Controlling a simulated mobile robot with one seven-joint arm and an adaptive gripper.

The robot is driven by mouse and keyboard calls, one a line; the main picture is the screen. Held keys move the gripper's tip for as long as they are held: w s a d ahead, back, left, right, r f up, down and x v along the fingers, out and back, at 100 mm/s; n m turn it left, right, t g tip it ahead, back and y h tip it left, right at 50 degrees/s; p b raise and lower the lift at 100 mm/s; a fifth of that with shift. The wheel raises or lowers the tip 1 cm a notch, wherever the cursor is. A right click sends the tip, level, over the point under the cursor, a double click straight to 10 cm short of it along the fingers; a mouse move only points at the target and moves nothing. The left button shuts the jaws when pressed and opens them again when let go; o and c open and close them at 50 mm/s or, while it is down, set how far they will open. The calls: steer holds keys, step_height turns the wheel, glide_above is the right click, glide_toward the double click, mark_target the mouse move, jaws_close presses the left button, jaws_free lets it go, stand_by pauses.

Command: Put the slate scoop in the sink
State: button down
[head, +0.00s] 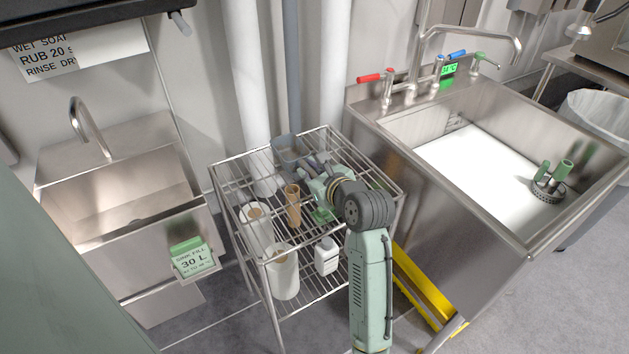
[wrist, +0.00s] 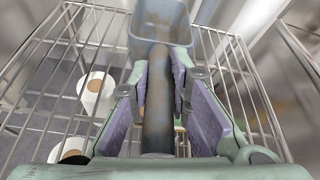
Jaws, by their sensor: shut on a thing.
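The slate scoop (wrist: 160,18) is blue-grey with a worn, brownish handle, and its bowl points away from me in the wrist view. In the head view the scoop (head: 288,147) is over the back of the wire rack's top shelf. My gripper (head: 310,166) is shut on its handle; the wrist view shows the handle between the purple pads of my gripper (wrist: 160,80). I cannot tell whether the scoop touches the shelf. A large steel sink (head: 400,150) with a white basin floor is to the right; a smaller steel sink (head: 125,205) is to the left.
The wire rack (head: 238,165) holds white rolls (head: 284,272), a tan cylinder (head: 293,205) and a white bottle (head: 326,255). A green-topped strainer piece (head: 548,185) stands in the large sink's right part. Taps (head: 410,85) line its back edge. A yellow object (head: 420,285) is below.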

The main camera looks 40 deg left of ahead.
steer(key=shift+w+f+b, duration=0.1)
steer(key=shift+f+b, duration=0.35)
steer(key=shift+f, duration=0.25)
steer(key=shift+r, duration=0.2)
steer(key=shift+f, duration=0.15)
steer(key=c, duration=1.5)
jaws_free()
steer(key=v, duration=1.2)
steer(key=shift+a+r, duration=0.1)
steer(key=shift+r, duration=0.15)
